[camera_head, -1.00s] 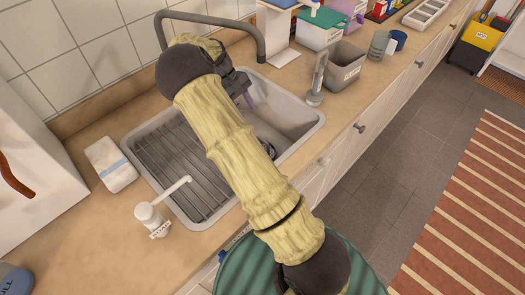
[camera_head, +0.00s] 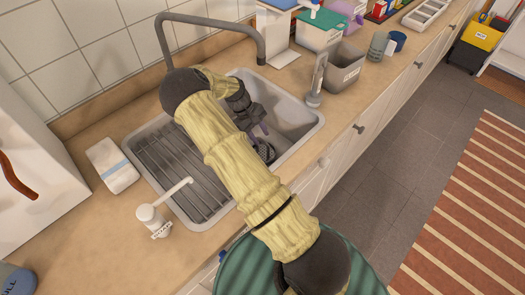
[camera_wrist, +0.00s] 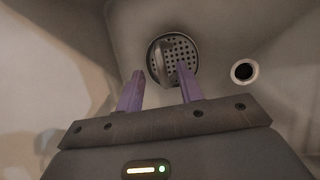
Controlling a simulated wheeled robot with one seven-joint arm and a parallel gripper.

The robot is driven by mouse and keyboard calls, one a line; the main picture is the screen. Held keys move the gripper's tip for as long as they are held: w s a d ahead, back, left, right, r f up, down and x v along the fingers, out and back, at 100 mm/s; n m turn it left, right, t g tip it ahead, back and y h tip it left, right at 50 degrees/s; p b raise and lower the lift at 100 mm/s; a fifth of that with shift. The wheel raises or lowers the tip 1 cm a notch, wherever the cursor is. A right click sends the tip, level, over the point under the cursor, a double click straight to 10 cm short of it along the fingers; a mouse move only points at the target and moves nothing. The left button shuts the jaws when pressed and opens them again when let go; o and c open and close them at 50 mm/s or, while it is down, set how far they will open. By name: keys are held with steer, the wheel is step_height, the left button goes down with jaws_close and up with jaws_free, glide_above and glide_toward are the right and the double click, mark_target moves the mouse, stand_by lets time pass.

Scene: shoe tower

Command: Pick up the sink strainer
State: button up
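The sink strainer (camera_wrist: 172,58) is a round, dark grey perforated disc with a raised bar across it. It lies on the sink floor in the wrist view. In the head view the strainer (camera_head: 266,152) shows beside my gripper, partly hidden by it. My gripper (camera_wrist: 160,75) has two purple fingers, spread apart and empty. The fingertips point at the strainer's near edge, with the right finger overlapping it in the picture; I cannot tell whether they touch. In the head view my gripper (camera_head: 258,132) is down inside the sink basin (camera_head: 290,112).
A dark round drain hole (camera_wrist: 244,71) lies right of the strainer. The sink has a ribbed drainboard (camera_head: 180,165) and a tall faucet (camera_head: 215,22). A soap dispenser (camera_head: 152,217), a grey bin (camera_head: 343,66) and a brush (camera_head: 316,80) stand around it.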

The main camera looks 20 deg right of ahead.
glide_above(263, 148)
steer(key=s+a, duration=0.1)
steer(key=s, duration=0.2)
steer(key=shift+w+f+p, duration=0.15)
steer(key=shift+f+p, duration=0.3)
steer(key=shift+f, duration=2)
jaws_close()
